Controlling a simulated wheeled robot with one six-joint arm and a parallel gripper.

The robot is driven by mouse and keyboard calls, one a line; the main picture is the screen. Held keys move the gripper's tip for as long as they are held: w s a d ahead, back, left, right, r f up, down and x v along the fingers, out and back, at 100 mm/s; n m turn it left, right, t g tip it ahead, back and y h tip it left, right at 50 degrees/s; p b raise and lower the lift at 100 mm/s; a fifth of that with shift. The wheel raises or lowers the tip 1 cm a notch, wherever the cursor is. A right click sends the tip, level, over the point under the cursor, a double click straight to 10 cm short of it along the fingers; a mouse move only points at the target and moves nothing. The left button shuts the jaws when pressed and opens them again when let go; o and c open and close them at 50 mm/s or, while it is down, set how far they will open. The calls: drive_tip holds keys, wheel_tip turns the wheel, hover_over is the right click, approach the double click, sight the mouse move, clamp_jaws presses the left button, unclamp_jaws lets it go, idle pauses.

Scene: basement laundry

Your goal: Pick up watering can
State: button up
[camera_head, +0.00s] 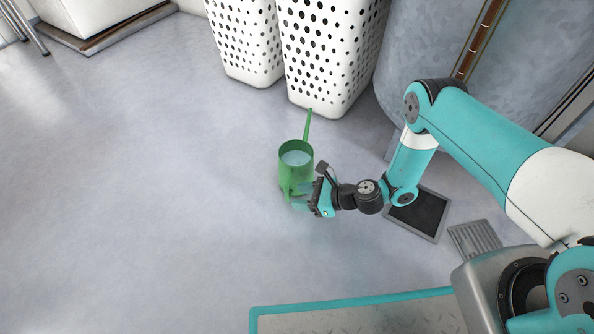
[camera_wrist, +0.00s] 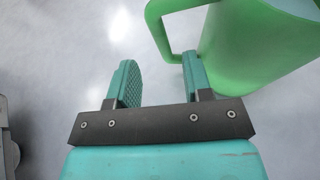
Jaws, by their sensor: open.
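The green watering can (camera_head: 296,172) stands upright on the grey floor in the head view, with its thin spout pointing up toward the baskets. My gripper (camera_head: 305,196) is beside its lower right side, near the handle. In the wrist view my gripper (camera_wrist: 158,72) is open, with two teal fingers apart and nothing held between them. The can's body (camera_wrist: 255,40) fills the upper right there, and its looped handle (camera_wrist: 160,32) lies just beyond the fingertips. The right fingertip overlaps the handle's lower end in the picture; I cannot tell whether they touch.
Two white perforated laundry baskets (camera_head: 325,55) stand behind the can. A grey metal drum (camera_head: 420,50) is at the upper right. A dark square floor panel (camera_head: 420,213) and a small grate (camera_head: 474,239) lie right of my gripper. The floor to the left is clear.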

sight(287, 197)
drive_tip(key=b+x, duration=0.4)
drive_tip(key=shift+w+f, duration=0.15)
drive_tip(key=shift+f, duration=0.05)
drive_tip(key=shift+w+a, duration=0.15)
drive_tip(key=shift+a, duration=0.25)
clamp_jaws()
drive_tip(key=shift+f, duration=0.1)
idle(0.8)
